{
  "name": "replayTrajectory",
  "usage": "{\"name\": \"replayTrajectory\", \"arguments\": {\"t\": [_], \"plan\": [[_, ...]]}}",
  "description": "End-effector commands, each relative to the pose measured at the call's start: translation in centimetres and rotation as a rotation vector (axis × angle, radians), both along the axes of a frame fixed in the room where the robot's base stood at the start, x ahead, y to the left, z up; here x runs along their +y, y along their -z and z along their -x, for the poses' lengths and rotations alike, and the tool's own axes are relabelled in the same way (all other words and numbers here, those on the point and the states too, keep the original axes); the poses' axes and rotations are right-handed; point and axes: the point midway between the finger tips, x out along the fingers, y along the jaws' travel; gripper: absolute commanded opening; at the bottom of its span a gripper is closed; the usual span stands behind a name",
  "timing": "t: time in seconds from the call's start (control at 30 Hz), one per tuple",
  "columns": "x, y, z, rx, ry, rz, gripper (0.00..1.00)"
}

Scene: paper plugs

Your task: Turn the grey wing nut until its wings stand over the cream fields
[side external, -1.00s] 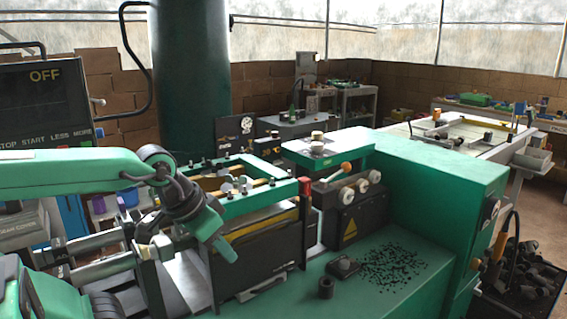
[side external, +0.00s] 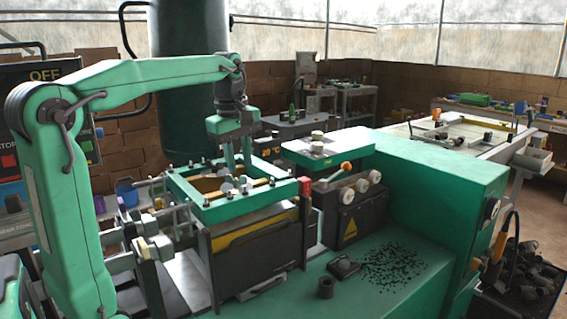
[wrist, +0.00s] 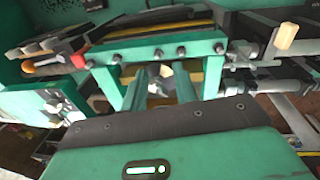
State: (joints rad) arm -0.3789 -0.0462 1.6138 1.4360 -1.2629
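My gripper (side external: 239,166) points down over the green rectangular frame (side external: 232,212) of the machine. Its two green fingers stand apart, with a gap between them. In the wrist view the open fingers of my gripper (wrist: 163,88) have a pale grey shape beyond and between them, which looks like the grey wing nut (wrist: 165,76). In the side view small grey rounded parts, likely including the wing nut (side external: 227,187), show inside the frame just below the fingertips. I cannot tell which way the wings point. The cream fields are not clear in either view.
Small dark bolts line the frame's rails. A red block (side external: 304,185) sits on its right corner. A control box (side external: 350,215) with white knobs and an orange-tipped lever (side external: 345,168) stands to the right.

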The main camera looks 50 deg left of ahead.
Motion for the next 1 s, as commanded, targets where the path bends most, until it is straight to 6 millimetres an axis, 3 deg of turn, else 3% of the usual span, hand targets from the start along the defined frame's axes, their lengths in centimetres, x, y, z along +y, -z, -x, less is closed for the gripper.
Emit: {"name": "replayTrajectory", "arguments": {"t": [0.2,0.4,1.0], "plan": [[4.7,-0.5,-2.0,0.061,-0.361,0.057,0.29],[7.5,-0.6,-2.7,0.097,-0.583,0.084,0.29],[8.2,0.3,-2.9,0.108,-0.651,0.092,0.29]]}}
